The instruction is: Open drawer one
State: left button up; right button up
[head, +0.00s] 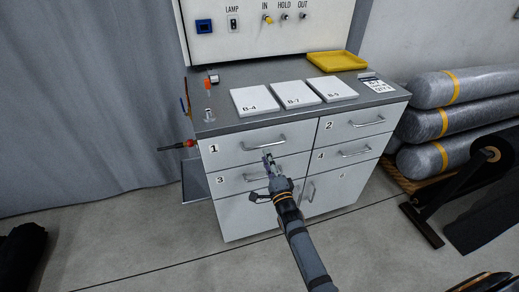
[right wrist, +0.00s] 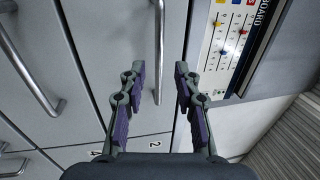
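Drawer one (head: 232,147) is the top left drawer of a white cabinet, marked "1". It looks shut. Its silver bar handle (head: 248,145) runs across the front. My left gripper is not in view.
Drawers two (head: 345,129), three (head: 228,184) and four (head: 335,158) look shut. The cabinet top (head: 222,80) carries white cards (head: 255,99) and a yellow tray (head: 336,61). Grey cylinders (head: 455,88) lie at the right.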

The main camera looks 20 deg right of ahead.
aim_at(262, 146)
jog(key=w, duration=0.4)
jog(key=w+r, duration=0.1)
jog(key=w, duration=0.1)
jog(key=shift+w+a, duration=0.1)
jog(key=shift+w, duration=0.05)
grip_shut()
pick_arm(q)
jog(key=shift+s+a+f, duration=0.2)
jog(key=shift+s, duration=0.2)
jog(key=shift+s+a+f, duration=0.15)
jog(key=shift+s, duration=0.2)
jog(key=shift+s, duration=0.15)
